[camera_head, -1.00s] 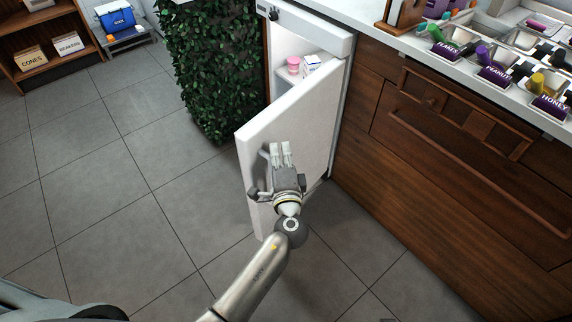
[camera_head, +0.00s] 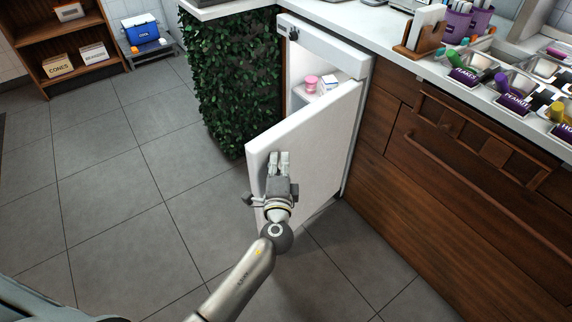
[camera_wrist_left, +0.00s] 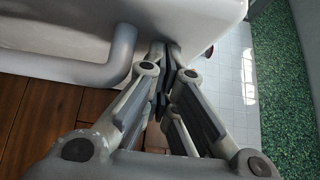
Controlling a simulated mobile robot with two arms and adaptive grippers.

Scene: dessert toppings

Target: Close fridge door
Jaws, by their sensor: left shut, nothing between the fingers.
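The white fridge door (camera_head: 325,135) stands partly open in the head view, swung out toward me from the fridge under the counter. My left gripper (camera_head: 279,157) is at the door's outer face near its free edge, with its fingers shut and empty. In the left wrist view the shut fingers (camera_wrist_left: 166,58) lie beside the grey door handle (camera_wrist_left: 95,70) and close to the white door (camera_wrist_left: 130,12). I cannot tell whether they touch the door. In the head view the gripper largely hides the handle. My right gripper is not in view.
A pink tub (camera_head: 311,82) and a small white box (camera_head: 329,84) stand inside the fridge. A leafy green panel (camera_head: 240,80) stands left of the fridge, and wooden drawers (camera_head: 450,165) are to its right. The tiled floor (camera_head: 120,190) at left is clear.

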